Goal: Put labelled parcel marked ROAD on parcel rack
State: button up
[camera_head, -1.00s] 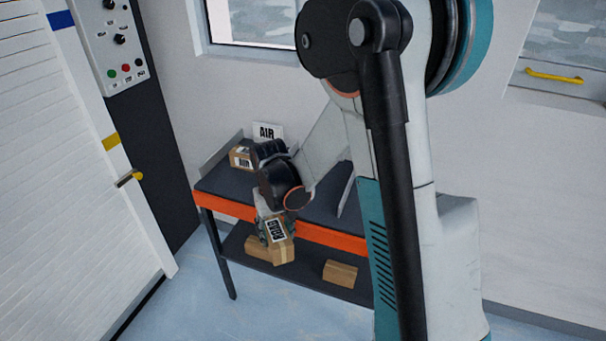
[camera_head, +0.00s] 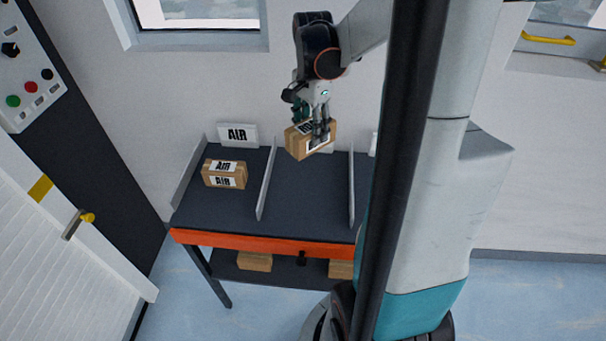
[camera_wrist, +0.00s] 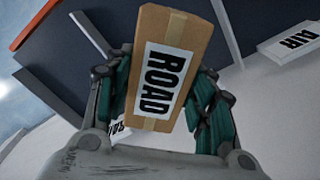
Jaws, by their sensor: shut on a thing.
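The ROAD parcel (camera_head: 309,140) is a brown carton with a white label; its ROAD lettering reads clearly in the wrist view (camera_wrist: 168,68). My gripper (camera_head: 318,128) is shut on it, and the teal fingers (camera_wrist: 160,100) press its two sides. In the head view the parcel shows over the back part of the middle lane of the parcel rack (camera_head: 308,215). It appears held above the dark deck; the exact gap is hard to tell. A sign behind that lane is mostly hidden by the parcel and gripper.
An AIR parcel (camera_head: 224,174) lies in the left lane before the AIR sign (camera_head: 238,135). Upright grey dividers (camera_head: 266,180) separate the lanes. Cartons (camera_head: 254,262) lie on the lower shelf. The middle lane's front deck is clear. My arm hides the right lane.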

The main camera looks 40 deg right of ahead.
notch_tip(320, 180, down, 18)
jog(key=b, duration=0.5)
jog(key=shift+r+b, duration=0.1)
jog(key=shift+b, duration=0.25)
jog(key=o, duration=1.3)
notch_tip(320, 180, up, 12)
jog(key=p, duration=0.4)
jog(key=shift+a, duration=0.1)
